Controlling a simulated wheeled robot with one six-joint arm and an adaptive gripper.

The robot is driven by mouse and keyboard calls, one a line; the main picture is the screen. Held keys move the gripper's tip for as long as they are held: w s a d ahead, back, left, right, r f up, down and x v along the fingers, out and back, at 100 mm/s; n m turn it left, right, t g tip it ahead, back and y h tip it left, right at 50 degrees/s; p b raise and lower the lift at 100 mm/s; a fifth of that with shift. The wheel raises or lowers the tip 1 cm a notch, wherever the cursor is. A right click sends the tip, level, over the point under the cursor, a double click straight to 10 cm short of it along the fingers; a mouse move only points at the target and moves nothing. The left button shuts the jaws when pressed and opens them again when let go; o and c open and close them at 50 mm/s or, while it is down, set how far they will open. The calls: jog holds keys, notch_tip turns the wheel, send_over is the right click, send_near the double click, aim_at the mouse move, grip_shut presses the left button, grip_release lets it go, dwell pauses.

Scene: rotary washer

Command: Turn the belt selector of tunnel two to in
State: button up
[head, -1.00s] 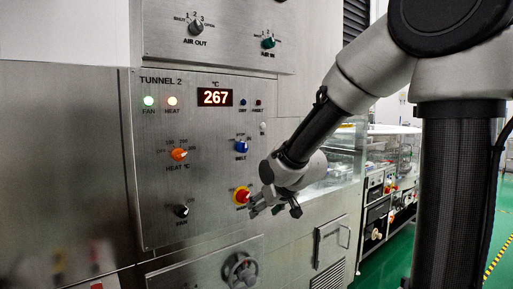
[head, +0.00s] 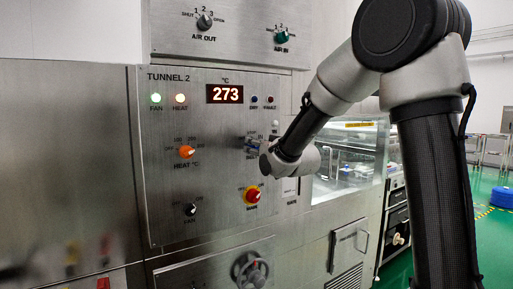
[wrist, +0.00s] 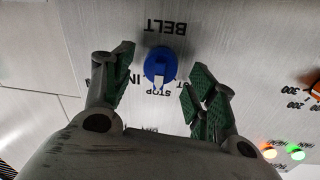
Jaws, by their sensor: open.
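The belt selector is a blue knob (wrist: 158,66) with a white pointer in the wrist view, upside down there under the label BELT. Its pointer is at the STOP mark, and the IN mark lies to the left of it in that view. My gripper (wrist: 163,88) is open, one green-padded finger on each side of the knob, with gaps between pads and knob.
The display (head: 225,94) reads 273. A handwheel (head: 249,270) is below. A glass-sided section (head: 345,160) stands to the right.

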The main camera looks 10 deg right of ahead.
jog(key=shift+w+a, duration=0.2)
jog(key=shift+w, duration=0.5)
jog(key=c, duration=1)
